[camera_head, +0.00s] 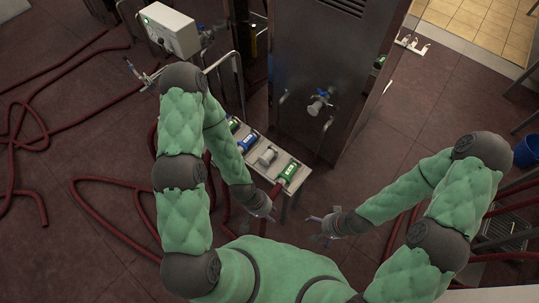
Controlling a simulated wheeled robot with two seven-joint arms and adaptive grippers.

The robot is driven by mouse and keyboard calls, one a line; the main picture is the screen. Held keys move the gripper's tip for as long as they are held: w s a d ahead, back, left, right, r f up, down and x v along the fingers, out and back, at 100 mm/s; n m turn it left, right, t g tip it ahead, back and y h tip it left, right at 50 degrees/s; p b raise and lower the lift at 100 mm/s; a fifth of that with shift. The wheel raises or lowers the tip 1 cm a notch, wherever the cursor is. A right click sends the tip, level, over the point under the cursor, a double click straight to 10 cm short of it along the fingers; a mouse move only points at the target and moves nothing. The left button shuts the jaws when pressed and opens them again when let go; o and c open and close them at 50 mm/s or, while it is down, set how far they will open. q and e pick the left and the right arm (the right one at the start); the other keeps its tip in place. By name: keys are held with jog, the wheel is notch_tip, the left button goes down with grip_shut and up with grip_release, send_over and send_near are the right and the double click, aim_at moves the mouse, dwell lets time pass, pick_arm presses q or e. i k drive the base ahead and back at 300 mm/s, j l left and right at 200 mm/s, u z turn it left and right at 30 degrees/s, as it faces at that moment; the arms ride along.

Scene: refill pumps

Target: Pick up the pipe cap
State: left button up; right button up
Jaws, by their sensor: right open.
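A low narrow bench (261,138) stands in front of me with several cylindrical fittings in a row. A pale grey-white cap-like piece (267,157) sits between a blue fitting (247,142) and a green fitting (288,170). It may be the pipe cap, but it is too small to be sure. My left gripper (271,217) hangs at the near side of the bench, below the green fitting. Its fingers are too small and dark to read. My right gripper (313,221) is open, to the right of the left one and apart from the bench.
A tall metal cabinet (325,60) with a valve (318,105) stands behind the bench. A white control box (171,30) is at the upper left. Red hoses (105,185) lie over the floor at left. A blue bucket (526,151) is far right.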

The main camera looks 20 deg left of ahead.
aim_at(266, 157)
jog(key=i+j+z, duration=0.1)
jog(key=j, duration=0.85)
jog(key=j+z, duration=0.1)
jog(key=j, duration=0.9)
jog(key=i, duration=0.05)
